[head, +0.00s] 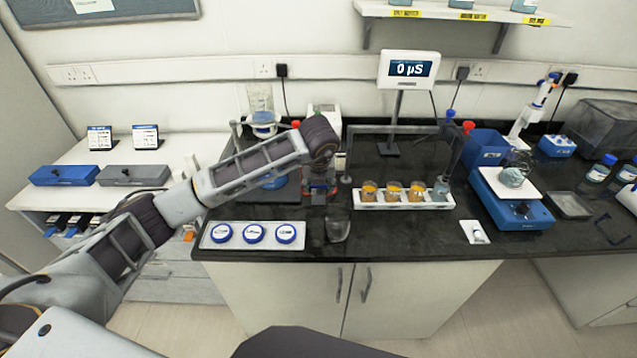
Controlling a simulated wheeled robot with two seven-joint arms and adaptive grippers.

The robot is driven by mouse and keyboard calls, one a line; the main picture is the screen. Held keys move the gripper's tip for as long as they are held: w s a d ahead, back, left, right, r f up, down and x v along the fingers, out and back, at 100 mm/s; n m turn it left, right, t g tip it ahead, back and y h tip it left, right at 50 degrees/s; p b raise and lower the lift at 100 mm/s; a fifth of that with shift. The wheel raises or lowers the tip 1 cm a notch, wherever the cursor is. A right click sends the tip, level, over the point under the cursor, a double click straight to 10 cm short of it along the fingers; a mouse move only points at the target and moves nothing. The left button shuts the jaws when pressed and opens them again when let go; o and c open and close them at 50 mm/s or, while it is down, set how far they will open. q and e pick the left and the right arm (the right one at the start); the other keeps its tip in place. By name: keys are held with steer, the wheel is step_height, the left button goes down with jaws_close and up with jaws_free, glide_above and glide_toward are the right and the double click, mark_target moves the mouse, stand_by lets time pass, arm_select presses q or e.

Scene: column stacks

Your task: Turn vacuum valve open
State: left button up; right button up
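A small red knob (296,125) shows just above the arm. Another red knob (467,127) and a blue one (450,114) top the stand at the right. I cannot tell which part is the vacuum valve. My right gripper is out of view.
A white tray with three blue-lidded dishes (254,234) lies at the bench's front left. A white rack (404,201) holds amber-filled cups. A display (408,69) reading 0 µS stands behind. A blue balance (511,199) stands right.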

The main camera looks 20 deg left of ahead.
arm_select(q)
steer(key=o, duration=0.3)
steer(key=v, duration=1.2)
stand_by(0.8)
